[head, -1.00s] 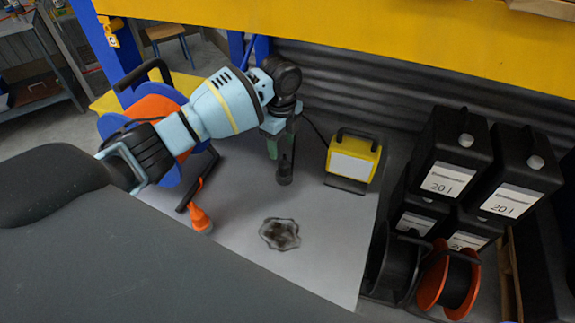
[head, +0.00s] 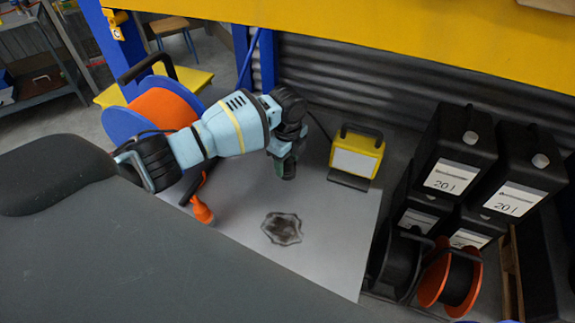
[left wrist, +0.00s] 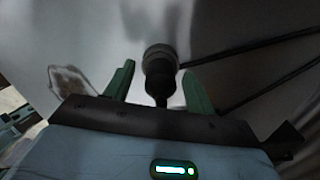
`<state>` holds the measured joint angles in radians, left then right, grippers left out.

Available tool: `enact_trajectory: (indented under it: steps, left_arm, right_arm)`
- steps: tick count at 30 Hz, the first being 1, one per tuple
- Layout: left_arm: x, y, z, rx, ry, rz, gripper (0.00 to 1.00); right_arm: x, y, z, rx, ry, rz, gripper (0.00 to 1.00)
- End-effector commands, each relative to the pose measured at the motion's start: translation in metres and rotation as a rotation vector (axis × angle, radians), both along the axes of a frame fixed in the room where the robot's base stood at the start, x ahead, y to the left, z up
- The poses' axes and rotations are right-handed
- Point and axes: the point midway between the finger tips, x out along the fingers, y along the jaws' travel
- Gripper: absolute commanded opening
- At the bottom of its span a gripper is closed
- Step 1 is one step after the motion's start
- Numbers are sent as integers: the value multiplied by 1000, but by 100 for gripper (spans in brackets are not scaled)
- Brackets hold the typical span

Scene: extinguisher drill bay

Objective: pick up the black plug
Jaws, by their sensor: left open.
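The black plug (head: 289,173) shows just below my left gripper (head: 284,155) in the head view, over the pale grey mat (head: 330,250); the wrist hides its upper part. In the left wrist view the plug (left wrist: 160,65) has a round grey end and a dark body. It sits between the two green fingers of my left gripper (left wrist: 158,90), with a gap on each side. The gripper is open, and the plug is not gripped. I cannot tell whether the plug touches the mat. My right gripper is not in view.
A yellow work light (head: 356,155) stands close to the right. An orange connector (head: 201,209) and a blue and orange cable reel (head: 163,108) are to the left. A dark crumpled patch (head: 282,228) is in front. Black canisters (head: 458,150) and another reel (head: 450,278) stand at right.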

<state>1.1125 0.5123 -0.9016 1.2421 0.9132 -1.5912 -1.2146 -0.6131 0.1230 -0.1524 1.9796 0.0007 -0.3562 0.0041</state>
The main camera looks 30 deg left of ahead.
Motion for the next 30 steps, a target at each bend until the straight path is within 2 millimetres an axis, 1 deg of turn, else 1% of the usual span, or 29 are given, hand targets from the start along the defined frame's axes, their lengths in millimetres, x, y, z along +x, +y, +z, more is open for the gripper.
enact_trajectory:
  steps: [4,5,15,16,17,25,30]
  left_arm:
    - [0,0,1,0,-1,-1,55]
    - [0,0,1,0,-1,-1,53]
    - [0,0,1,0,0,-1,8]
    - [0,0,1,0,0,-1,4]
    - [0,0,1,0,0,-1,2]
    - [0,0,2,0,0,-1,2]
    - [1,0,13,-1,-2,-1,2]
  right_arm:
    - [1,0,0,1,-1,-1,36]
    - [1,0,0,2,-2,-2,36]
    - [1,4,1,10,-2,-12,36]
    - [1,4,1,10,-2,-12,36]
    - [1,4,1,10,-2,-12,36]
    - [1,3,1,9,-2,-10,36]
    - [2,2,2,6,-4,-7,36]
